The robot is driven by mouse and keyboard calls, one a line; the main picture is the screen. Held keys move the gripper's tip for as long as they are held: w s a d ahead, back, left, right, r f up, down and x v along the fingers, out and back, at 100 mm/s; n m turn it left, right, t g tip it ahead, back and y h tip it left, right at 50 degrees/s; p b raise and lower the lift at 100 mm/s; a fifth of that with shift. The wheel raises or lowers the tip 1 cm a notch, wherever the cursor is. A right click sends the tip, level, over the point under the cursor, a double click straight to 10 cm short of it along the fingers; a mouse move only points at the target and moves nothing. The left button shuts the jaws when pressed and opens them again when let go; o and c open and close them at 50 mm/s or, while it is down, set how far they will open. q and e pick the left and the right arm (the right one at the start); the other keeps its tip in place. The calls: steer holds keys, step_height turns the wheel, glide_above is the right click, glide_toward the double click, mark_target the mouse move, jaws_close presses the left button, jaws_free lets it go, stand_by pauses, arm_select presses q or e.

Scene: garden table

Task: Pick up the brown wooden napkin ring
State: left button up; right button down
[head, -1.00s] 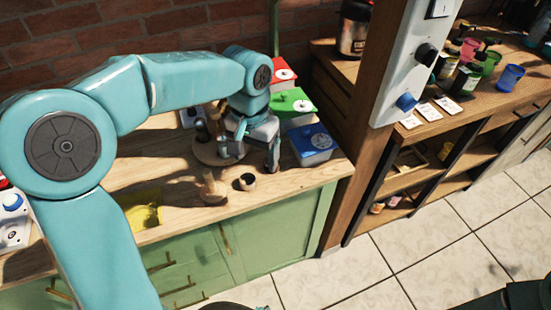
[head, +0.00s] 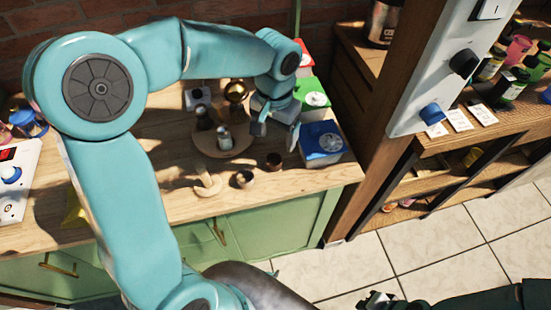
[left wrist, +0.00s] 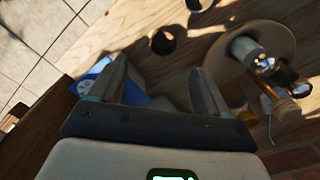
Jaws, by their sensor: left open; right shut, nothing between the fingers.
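A small brown ring (head: 274,161), which looks like the napkin ring, stands on the wooden counter in front of the blue-lidded box. It also shows in the left wrist view (left wrist: 163,40), beyond the fingertips. My left gripper (head: 276,132) is open and empty, above the counter behind the ring and apart from it. Its two spread fingers show in the left wrist view (left wrist: 160,75). My right gripper (head: 380,300) is low at the bottom right over the floor, shut and empty.
A darker ring-shaped piece (head: 245,180) and a pale wooden piece (head: 208,186) stand left of the ring. A round board (head: 208,148) holds small vessels. The blue-lidded box (head: 321,142) is close to my left gripper. A wooden post rises right of the counter.

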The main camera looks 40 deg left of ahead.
arm_select(q)
glide_toward(273, 158)
steer(key=shift+s+d+f, duration=0.3)
steer(key=shift+s+d, duration=0.2)
steer(key=shift+s+d+f, duration=0.3)
steer(key=shift+s+d, duration=0.15)
steer(key=shift+w+a+f, duration=0.1)
steer(key=shift+w+f, duration=0.05)
steer(key=shift+f, duration=0.15)
steer(key=f, duration=0.5)
steer(key=shift+w+a+f+p, duration=0.1)
steer(key=shift+a+p, duration=0.2)
steer(key=shift+s+d, duration=0.1)
steer(key=shift+s, duration=0.15)
steer(key=shift+c, duration=0.9)
steer(key=shift+w, duration=0.1)
steer(key=c, duration=0.9)
